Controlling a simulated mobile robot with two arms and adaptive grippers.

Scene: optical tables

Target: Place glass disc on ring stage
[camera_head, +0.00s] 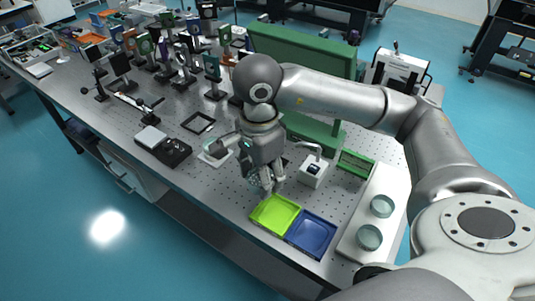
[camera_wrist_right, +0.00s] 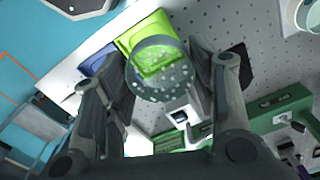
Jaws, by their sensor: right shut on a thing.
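My right gripper (camera_head: 262,178) hangs over the optical table, just behind the green tray. In the right wrist view, its two fingers (camera_wrist_right: 165,75) are shut on a clear round glass disc (camera_wrist_right: 160,72). Table holes and the green tray show through the disc, and it appears held above the table. In the head view the disc is mostly hidden by the gripper. I cannot clearly identify the ring stage. A white block with a dark top (camera_head: 313,170) stands right of the gripper, and a pale flat device (camera_head: 214,153) lies left of it. My left gripper is not in view.
The bright green tray (camera_head: 273,214) and blue tray (camera_head: 311,234) sit at the table's front edge. A white tray holds two round glass pieces (camera_head: 381,206) (camera_head: 369,238) at right. Many optical mounts (camera_head: 183,55) crowd the back left. A green housing (camera_head: 300,50) stands behind my arm.

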